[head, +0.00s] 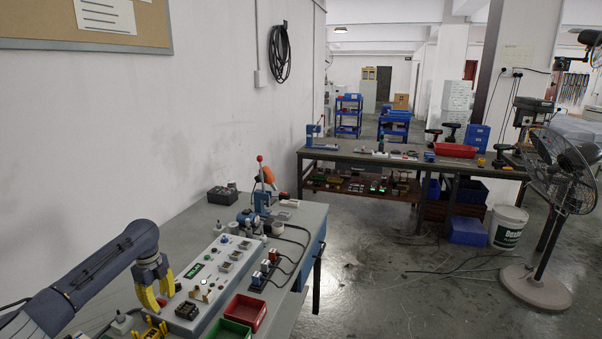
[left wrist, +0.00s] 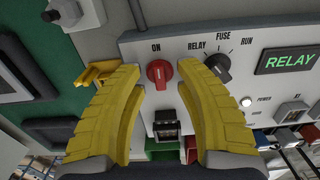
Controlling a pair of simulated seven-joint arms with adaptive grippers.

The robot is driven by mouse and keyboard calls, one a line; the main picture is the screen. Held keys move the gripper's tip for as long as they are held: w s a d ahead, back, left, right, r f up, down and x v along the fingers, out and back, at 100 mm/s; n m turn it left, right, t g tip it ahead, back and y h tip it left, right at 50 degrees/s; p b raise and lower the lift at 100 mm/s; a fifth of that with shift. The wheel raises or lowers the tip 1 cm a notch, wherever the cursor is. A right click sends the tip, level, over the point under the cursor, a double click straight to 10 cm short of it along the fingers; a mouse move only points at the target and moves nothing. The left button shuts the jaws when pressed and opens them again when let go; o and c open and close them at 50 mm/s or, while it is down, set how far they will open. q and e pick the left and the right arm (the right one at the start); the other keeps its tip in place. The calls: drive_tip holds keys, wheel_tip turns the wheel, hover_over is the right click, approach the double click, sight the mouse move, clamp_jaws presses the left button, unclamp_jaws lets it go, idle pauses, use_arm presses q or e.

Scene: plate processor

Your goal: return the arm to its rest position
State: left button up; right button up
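My left gripper (head: 158,296) has yellow fingers and is open and empty, over the near left end of the grey control panel (head: 222,262). In the left wrist view my left gripper (left wrist: 160,85) spreads around a red knob (left wrist: 160,74) marked ON; whether it touches the knob cannot be told. To the right are a black selector knob (left wrist: 220,68) marked RELAY, FUSE and RUN, and a green-lettered display (left wrist: 287,61) reading RELAY. A dark component (left wrist: 167,124) sits in the panel below the red knob. My right gripper is in neither view.
A red tray (head: 246,312) and a green tray (head: 229,331) stand in front of the panel. A yellow fixture (head: 153,330) is close below the gripper. A blue lever press (head: 262,188) stands behind. The wall lies to the left.

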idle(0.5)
use_arm(q)
wheel_tip(320, 180, up, 12)
wheel_tip(320, 180, down, 12)
drive_tip(key=shift+f, duration=0.15)
drive_tip(key=n, duration=1.3)
drive_tip(key=shift+n, duration=2.2)
drive_tip(key=shift+n, duration=0.3)
